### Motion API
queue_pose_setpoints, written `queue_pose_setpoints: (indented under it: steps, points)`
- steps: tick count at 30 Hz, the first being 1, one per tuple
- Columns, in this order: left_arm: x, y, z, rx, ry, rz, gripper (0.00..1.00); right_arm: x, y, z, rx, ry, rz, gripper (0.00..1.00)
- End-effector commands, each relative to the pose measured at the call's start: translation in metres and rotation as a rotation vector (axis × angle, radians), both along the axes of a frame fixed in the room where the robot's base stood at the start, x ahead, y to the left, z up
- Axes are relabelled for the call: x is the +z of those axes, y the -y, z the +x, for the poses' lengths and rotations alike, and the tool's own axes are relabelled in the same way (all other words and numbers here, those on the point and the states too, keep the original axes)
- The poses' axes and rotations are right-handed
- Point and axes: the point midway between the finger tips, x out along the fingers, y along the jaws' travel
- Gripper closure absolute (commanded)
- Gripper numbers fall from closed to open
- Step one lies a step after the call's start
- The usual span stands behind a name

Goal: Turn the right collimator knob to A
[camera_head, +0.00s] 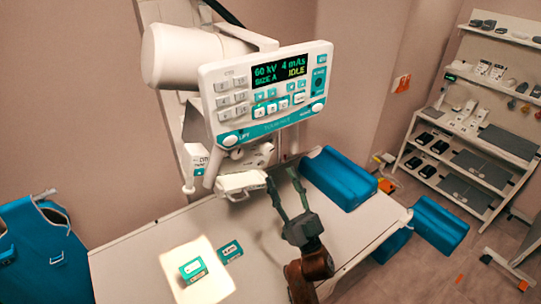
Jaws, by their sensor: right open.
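The white collimator housing (250,158) hangs under the tube head's control panel (270,88). A small round knob (236,154) shows on its front, partly under the panel's lower edge. I cannot make out the right knob or its letter marks clearly. The screen (279,71) reads 60 kV, 4 mAs, SIZE A, IDLE. My right gripper (281,176) is open and empty, with its two fingers pointing up just right of the white plate (240,182) below the housing. I cannot tell whether it touches the plate. My left gripper is not in view.
The white table (335,235) lies below, with a lit patch (205,290) and two teal-and-white boxes (192,269) (231,251).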

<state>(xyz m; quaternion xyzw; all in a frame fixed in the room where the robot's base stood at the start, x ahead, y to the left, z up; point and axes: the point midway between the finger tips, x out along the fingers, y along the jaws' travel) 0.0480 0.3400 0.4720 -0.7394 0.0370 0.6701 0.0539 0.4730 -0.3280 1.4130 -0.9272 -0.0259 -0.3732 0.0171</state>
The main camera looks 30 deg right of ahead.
Motion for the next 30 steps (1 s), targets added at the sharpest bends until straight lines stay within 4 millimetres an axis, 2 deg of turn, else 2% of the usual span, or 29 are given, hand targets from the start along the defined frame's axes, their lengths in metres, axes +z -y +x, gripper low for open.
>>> queue_pose_setpoints:
  steps: [5, 15, 21, 29, 30]
  points:
    - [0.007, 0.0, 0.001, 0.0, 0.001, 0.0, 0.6, 0.016, -0.007, 0.007, 0.021, 0.024, -0.013, 0.57]
    - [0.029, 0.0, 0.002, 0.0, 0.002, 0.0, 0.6, 0.053, -0.009, 0.043, 0.018, 0.023, -0.012, 0.57]
    - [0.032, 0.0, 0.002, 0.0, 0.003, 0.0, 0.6, 0.06, -0.01, 0.052, 0.018, 0.021, -0.011, 0.57]
    - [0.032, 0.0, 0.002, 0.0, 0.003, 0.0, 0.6, 0.059, -0.01, 0.053, 0.018, 0.02, -0.01, 0.57]
    - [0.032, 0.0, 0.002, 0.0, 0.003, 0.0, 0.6, 0.059, -0.01, 0.053, 0.018, 0.02, -0.01, 0.59]
